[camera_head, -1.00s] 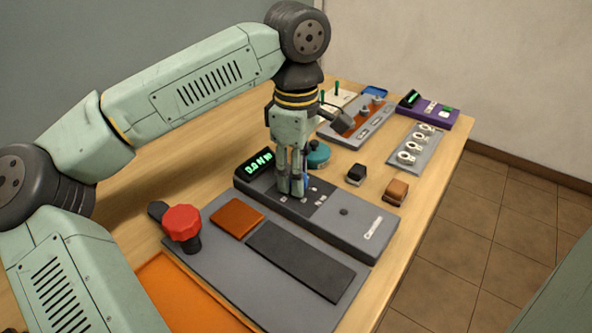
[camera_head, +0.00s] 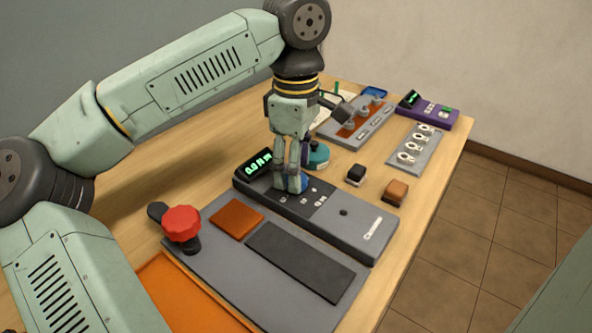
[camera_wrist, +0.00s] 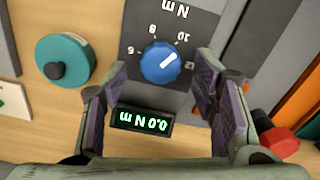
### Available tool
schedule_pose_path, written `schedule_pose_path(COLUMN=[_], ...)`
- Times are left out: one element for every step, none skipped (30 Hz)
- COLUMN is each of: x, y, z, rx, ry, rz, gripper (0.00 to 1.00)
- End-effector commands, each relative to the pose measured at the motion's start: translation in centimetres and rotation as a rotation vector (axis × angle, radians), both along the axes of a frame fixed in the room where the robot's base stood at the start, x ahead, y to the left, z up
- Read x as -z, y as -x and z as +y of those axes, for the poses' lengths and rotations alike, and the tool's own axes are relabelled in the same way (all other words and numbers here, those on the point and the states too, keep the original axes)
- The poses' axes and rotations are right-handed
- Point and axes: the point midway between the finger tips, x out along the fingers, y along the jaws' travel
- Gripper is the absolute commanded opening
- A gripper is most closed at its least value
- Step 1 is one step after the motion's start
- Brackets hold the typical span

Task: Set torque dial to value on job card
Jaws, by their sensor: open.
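The torque dial is a round blue knob (camera_wrist: 161,62) with a white pointer line, on a dark panel with a printed scale marked "N m". In the wrist view it lies between and beyond my fingers, and the pointer slants up and right, near the 10 mark. The green display (camera_wrist: 142,121) beside it reads 0.0 N m. In the head view my gripper (camera_head: 291,188) is down at the panel of the grey torque unit (camera_head: 345,225), largely hiding the blue dial (camera_head: 304,182). My gripper (camera_wrist: 168,100) is open, with a finger on each side. I cannot make out a job card.
A teal round object (camera_head: 317,156) stands just behind the unit. A red knob (camera_head: 182,223) stands at the front left. A purple device (camera_head: 432,112) is at the back right.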

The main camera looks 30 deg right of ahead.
Motion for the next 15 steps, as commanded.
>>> schedule_pose_path(x=[-1.1, -1.8, -2.6, -3.3, -4.0, -4.9, -5.5, -6.1, -6.9, -7.4, -7.9, -8.5, -8.8, -9.1, -9.5], y=[0.0, 0.0, 0.0, 0.0, 0.0, 0.0, 0.0, 0.0, 0.0, 0.0, 0.1, 0.0, 0.0, 0.0, 0.0], z=[0.0, -0.1, -0.1, -0.1, 0.0, -0.1, -0.1, 0.0, -0.1, -0.1, -0.1, 0.0, 0.0, 0.0, 0.0], rx=[0.0, 0.0, -0.001, -0.001, -0.001, -0.002, -0.001, -0.001, 0.0, 0.0, 0.001, -0.001, -0.001, -0.001, -0.001], ry=[0.001, 0.001, 0.002, 0.001, 0.001, 0.002, 0.002, 0.0, 0.001, 0.002, 0.001, 0.0, -0.001, 0.0, 0.0], rz=[-0.002, -0.003, -0.003, -0.002, -0.003, -0.003, -0.003, -0.001, -0.001, -0.001, -0.002, -0.001, -0.001, 0.0, 0.0], gripper=[0.54, 0.54, 0.54, 0.54, 0.54, 0.54, 0.54, 0.54, 0.54, 0.54, 0.54, 0.54, 0.54, 0.54, 0.54])
